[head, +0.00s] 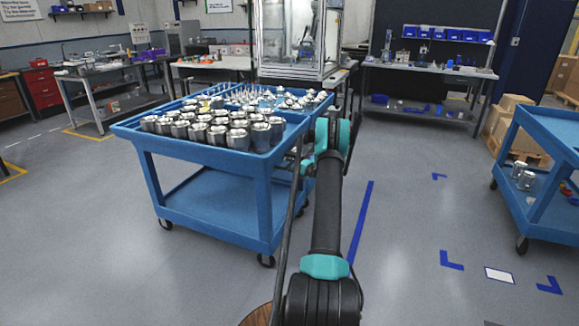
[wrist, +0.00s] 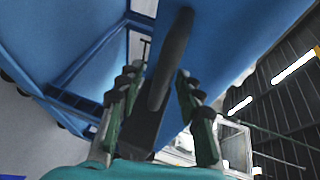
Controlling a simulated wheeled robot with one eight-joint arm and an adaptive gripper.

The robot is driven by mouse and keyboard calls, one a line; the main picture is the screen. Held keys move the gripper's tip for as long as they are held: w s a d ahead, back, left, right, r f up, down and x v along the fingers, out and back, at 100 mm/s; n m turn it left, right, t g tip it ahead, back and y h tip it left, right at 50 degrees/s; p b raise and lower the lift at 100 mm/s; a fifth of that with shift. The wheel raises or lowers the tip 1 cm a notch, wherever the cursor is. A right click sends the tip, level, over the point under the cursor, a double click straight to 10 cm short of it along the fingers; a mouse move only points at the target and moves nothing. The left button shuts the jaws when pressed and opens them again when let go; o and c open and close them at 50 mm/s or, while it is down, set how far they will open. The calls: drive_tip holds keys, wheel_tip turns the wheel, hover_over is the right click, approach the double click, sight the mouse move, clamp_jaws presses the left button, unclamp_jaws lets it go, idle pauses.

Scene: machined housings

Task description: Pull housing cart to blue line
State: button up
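The housing cart (head: 262,195) is a blue two-shelf cart on casters, left of centre in the head view. Its top tray carries many silver machined housings (head: 238,135); its lower shelf looks empty. The blue line (head: 362,215) is a straight floor strip right of the cart and my arm. In the wrist view, blue cart surfaces (wrist: 222,45) fill the upper part, and a dark bar-like handle (wrist: 172,60) passes between the fingers of my gripper (wrist: 163,78). The fingers stand apart on either side of it, with no clear contact. In the head view my arm mostly hides the gripper.
Another blue cart (head: 545,130) stands at the right edge. Blue corner marks (head: 451,260) and a white floor patch (head: 499,275) lie at the lower right. A workbench (head: 425,90) and boxes (head: 508,120) stand behind. Floor around the blue line is clear.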

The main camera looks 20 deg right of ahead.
clamp_jaws()
drive_tip(key=shift+s+d, duration=0.1)
idle(0.4)
drive_tip(key=s+d, duration=2.8)
drive_tip(key=d, duration=0.2)
drive_tip(key=shift+s+d, duration=0.15)
drive_tip(key=shift+s, duration=0.15)
unclamp_jaws()
drive_tip(key=shift+s, duration=0.1)
